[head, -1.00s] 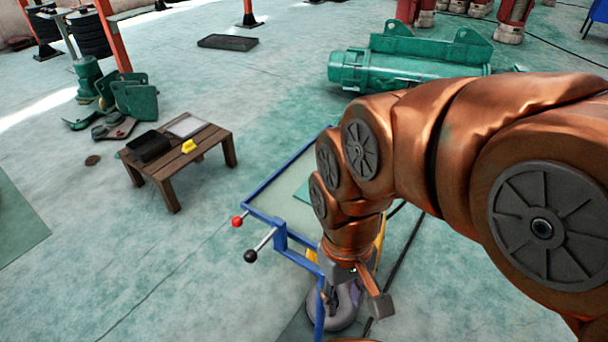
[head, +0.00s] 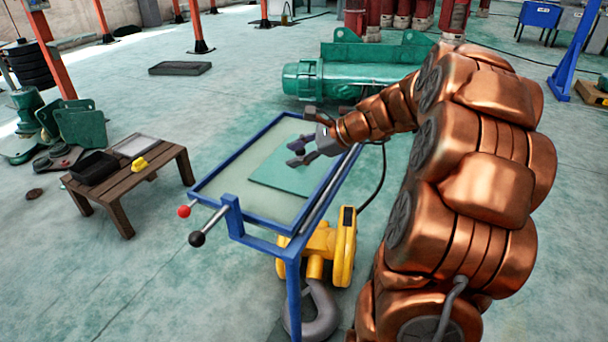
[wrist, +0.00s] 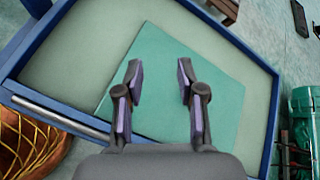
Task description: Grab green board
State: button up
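The green board (head: 272,174) is a flat teal square lying on the pale top of a blue-framed table, towards its right side. It also shows in the wrist view (wrist: 222,95), where it fills the middle beneath my fingers. My gripper (head: 293,154) is over the right part of the board in the head view, with its fingers apart and nothing between them. In the wrist view my gripper (wrist: 159,82) has both fingertips over the board with a clear gap. I cannot tell how high the fingers are above the board.
The table's blue frame (head: 216,170) has a raised rim and two ball-ended levers at its left corner. A yellow hoist (head: 343,246) with a grey hook is below the table. A wooden bench (head: 160,165) stands left, and a green cylinder machine (head: 345,80) lies behind.

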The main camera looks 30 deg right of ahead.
aim_at(303, 149)
jog(key=d+m, duration=0.1)
jog(key=d, duration=0.1)
jog(key=w+d+f+m+t+b, duration=0.1)
jog(key=d, duration=0.2)
jog(key=d+m+t+h, duration=0.1)
jog(key=d, duration=0.2)
jog(key=shift+w+f, duration=0.15)
jog(key=shift+f, duration=0.15)
jog(key=shift+w+d+f+m, duration=0.1)
jog(key=shift+w+d+m, duration=0.05)
jog(key=shift+d+m, duration=0.15)
jog(key=shift+b+x, duration=0.7)
jog(key=shift+x, duration=3.05)
grip_shut()
